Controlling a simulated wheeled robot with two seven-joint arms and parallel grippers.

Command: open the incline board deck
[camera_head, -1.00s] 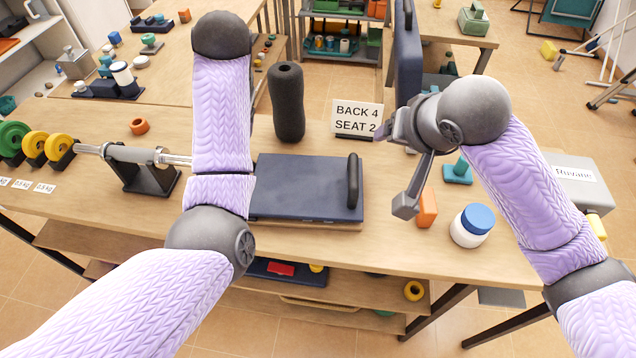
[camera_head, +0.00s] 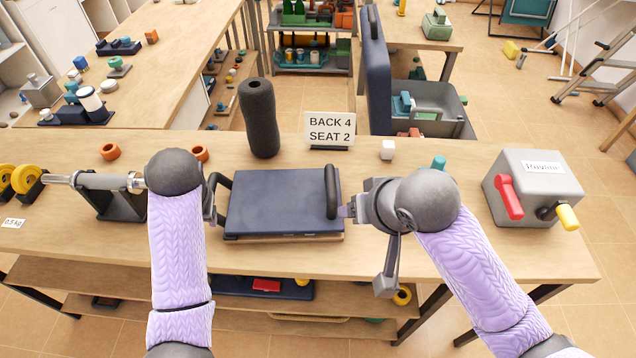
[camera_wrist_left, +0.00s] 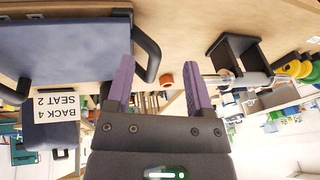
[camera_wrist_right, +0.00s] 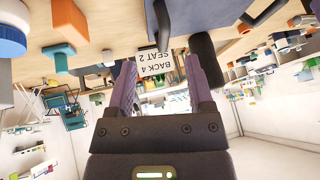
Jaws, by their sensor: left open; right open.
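The incline board's deck (camera_head: 280,205) is a dark blue panel lying flat on the wooden table. It has a black handle at its right side (camera_head: 332,190) and another at its left side (camera_head: 222,184). My left gripper (camera_head: 211,205) is open just left of the left handle. In the left wrist view that handle (camera_wrist_left: 150,55) shows close to one finger of my left gripper (camera_wrist_left: 160,75). My right gripper (camera_head: 347,211) is open just right of the right handle. In the right wrist view nothing shows gripped between its fingers (camera_wrist_right: 160,82).
A sign (camera_head: 330,129) reads "BACK 4 SEAT 2" behind the deck, beside a black roller (camera_head: 260,120). A grey box (camera_head: 535,180) with red and yellow handles stands right. A dumbbell rack (camera_head: 115,200) stands left. The right wrist view shows an orange block (camera_wrist_right: 68,22).

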